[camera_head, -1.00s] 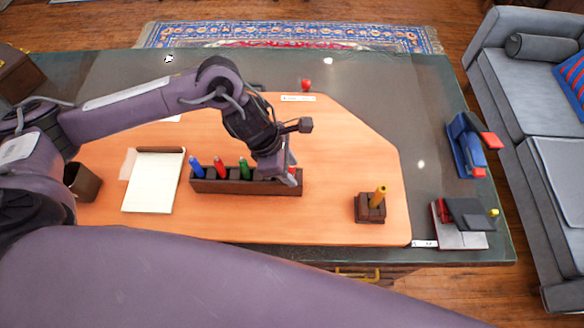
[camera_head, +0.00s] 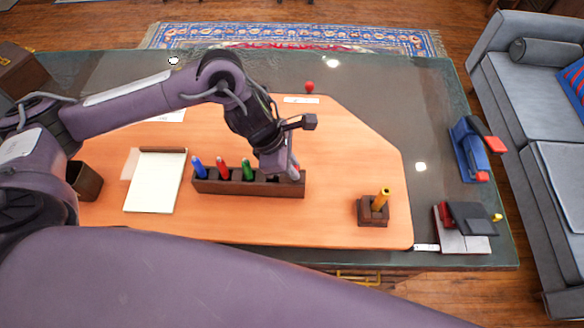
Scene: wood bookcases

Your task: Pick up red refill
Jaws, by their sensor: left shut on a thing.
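My left gripper (camera_head: 291,171) is over the right end of a dark wooden pen holder (camera_head: 241,187) on the orange desk mat. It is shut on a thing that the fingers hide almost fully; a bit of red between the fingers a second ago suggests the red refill. I cannot tell whether it is clear of the holder. My right gripper is not in view.
A notepad (camera_head: 155,182) and a dark cup (camera_head: 86,181) are left of the holder. A small red object (camera_head: 309,87) sits behind. Staplers are at the right edge.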

